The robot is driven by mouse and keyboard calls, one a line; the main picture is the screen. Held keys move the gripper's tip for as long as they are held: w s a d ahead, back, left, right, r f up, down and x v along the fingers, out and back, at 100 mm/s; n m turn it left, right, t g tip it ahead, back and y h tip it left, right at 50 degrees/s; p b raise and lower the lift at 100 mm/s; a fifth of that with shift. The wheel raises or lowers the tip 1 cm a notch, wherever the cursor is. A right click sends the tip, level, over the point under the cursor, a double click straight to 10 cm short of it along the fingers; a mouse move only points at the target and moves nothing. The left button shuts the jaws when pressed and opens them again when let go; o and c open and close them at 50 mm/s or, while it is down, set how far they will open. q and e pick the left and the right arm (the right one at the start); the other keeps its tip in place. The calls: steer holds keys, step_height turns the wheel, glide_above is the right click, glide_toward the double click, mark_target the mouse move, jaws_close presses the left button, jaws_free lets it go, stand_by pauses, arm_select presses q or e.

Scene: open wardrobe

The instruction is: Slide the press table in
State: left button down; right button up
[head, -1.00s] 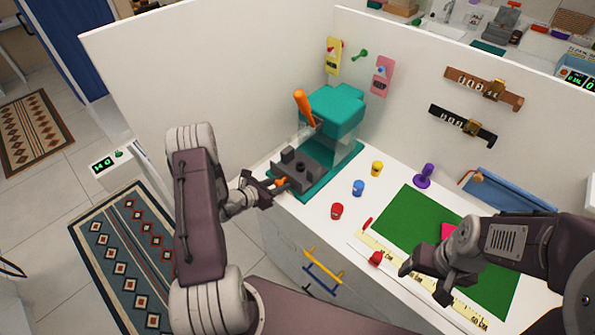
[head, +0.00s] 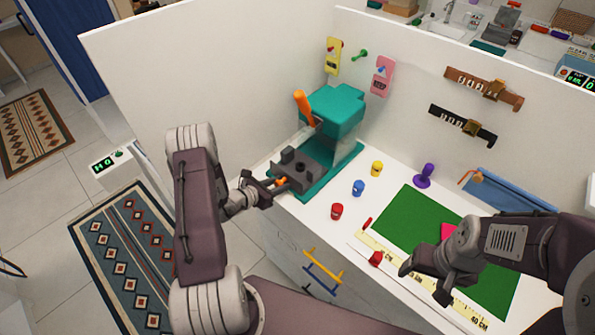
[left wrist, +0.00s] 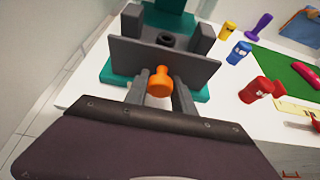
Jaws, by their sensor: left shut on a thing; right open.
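My right gripper (head: 424,280) is open and empty above the counter, near the green mat's front left edge.
Red (head: 337,211), blue (head: 358,188) and yellow (head: 377,169) small pots stand right of the press. A purple stamp (head: 425,175) stands behind the green mat (head: 400,225). A yellow ruler (head: 385,258) lies along the front. White panels close the back and left.

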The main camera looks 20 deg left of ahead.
mark_target(297, 169)
arm_select(q)
steer(key=shift+w+d+b, duration=0.3)
steer(key=shift+w+d, duration=0.05)
steer(key=shift+w, duration=0.5)
steer(key=shift+w+d+b, duration=0.3)
steer(key=shift+w+d, duration=0.05)
steer(key=shift+w, duration=0.5)
steer(key=shift+w+d+b, duration=0.3)
steer(key=shift+w+d, duration=0.05)
steer(key=shift+w, duration=0.5)
steer(key=shift+w+d+f+b, duration=0.1)
steer(key=shift+w+d+b, duration=0.2)
steer(key=shift+w, duration=0.3)
steer(key=shift+w+d+r+b, duration=0.1)
steer(key=shift+w+d+b, duration=0.15)
steer(key=shift+w, duration=0.4)
steer(key=shift+w+d+f+b, duration=0.1)
steer(key=shift+w+d+b, duration=0.1)
steer(key=shift+w+b, duration=0.3)
steer(key=shift+w+d, duration=0.3)
steer(key=shift+w, duration=0.5)
